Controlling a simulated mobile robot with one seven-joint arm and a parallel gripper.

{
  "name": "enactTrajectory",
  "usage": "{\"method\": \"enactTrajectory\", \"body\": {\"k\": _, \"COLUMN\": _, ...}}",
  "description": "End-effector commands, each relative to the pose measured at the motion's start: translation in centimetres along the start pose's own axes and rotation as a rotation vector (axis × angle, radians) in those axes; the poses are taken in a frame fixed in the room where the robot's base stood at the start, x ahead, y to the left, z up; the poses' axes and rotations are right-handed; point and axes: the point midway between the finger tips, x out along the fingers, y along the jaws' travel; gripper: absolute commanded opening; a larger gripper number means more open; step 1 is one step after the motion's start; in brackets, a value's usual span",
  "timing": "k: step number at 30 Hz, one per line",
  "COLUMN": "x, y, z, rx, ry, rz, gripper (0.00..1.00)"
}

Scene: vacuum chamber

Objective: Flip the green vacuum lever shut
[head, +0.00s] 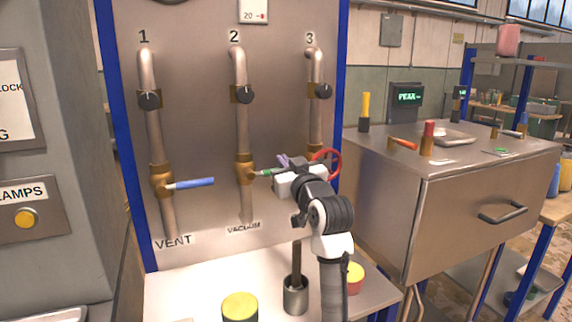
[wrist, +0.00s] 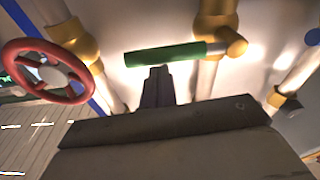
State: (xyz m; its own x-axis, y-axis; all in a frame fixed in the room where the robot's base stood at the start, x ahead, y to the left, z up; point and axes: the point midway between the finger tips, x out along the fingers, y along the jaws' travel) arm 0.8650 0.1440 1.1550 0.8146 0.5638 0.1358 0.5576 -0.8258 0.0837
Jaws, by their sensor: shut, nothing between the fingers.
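The green vacuum lever (wrist: 165,54) sticks out sideways from its brass valve (wrist: 228,42) on the middle pipe, marked 2 and VACUUM. In the head view only a short green part of the lever (head: 265,173) shows beside the brass valve (head: 245,170); my gripper hides the rest. The lever looks roughly horizontal there, across the upright pipe. My gripper (head: 283,161) is shut and empty. In the wrist view its fingertips (wrist: 158,72) are just below the lever's middle; I cannot tell whether they touch it.
A red handwheel (head: 327,163) on pipe 3 is close to the right of my gripper. A blue lever (head: 190,184) sticks out from the VENT pipe at left. A grey cup with a dark rod (head: 296,294) and a yellow-topped can (head: 240,307) stand on the shelf below.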

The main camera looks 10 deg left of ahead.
Motion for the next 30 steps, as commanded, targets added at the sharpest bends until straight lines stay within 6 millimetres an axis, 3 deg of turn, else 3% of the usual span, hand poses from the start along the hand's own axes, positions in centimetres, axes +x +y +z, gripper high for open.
{"method": "enactTrajectory", "body": {"k": 5, "x": 1.4, "y": -0.2, "z": -3.7, "rx": -0.002, "ry": 0.003, "rz": -0.001, "gripper": 0.0}}
{"method": "enactTrajectory", "body": {"k": 7, "x": -0.3, "y": -0.1, "z": -2.5, "rx": -0.003, "ry": 0.005, "rz": 0.004, "gripper": 0.0}}
{"method": "enactTrajectory", "body": {"k": 12, "x": -4.4, "y": -0.3, "z": -2.5, "rx": -0.004, "ry": 0.005, "rz": 0.002, "gripper": 0.0}}
{"method": "enactTrajectory", "body": {"k": 18, "x": -7.5, "y": -0.3, "z": -2.8, "rx": -0.002, "ry": 0.005, "rz": 0.002, "gripper": 0.0}}
{"method": "enactTrajectory", "body": {"k": 30, "x": -8.7, "y": -0.3, "z": -2.9, "rx": -0.001, "ry": 0.003, "rz": 0.0, "gripper": 0.0}}
